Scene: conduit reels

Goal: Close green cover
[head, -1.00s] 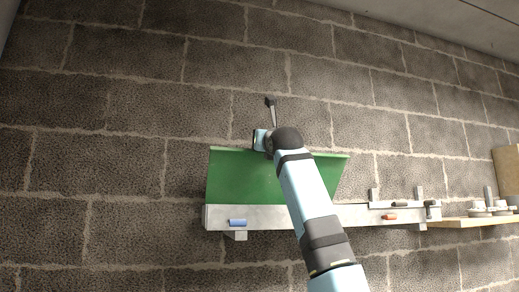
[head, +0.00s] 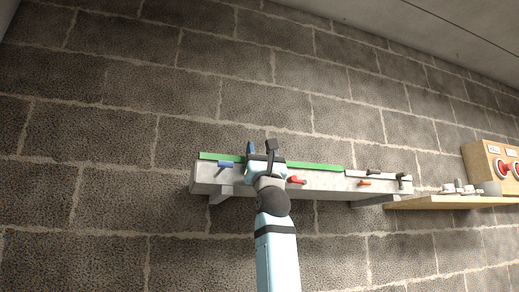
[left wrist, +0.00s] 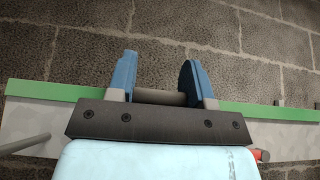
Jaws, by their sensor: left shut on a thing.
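The green cover (head: 318,166) shows as a thin, nearly edge-on strip along the top of a long grey trough (head: 325,182) on the wall. The green strip (left wrist: 262,111) runs behind the gripper. My right gripper is out of view.
A blue lever (head: 225,164) and red levers (head: 297,180) (head: 365,183) sit along the trough. Black clamps (head: 402,179) are at its right end. A wooden shelf (head: 440,203) and a box with red dials (head: 480,158) are further right. The wall above is clear.

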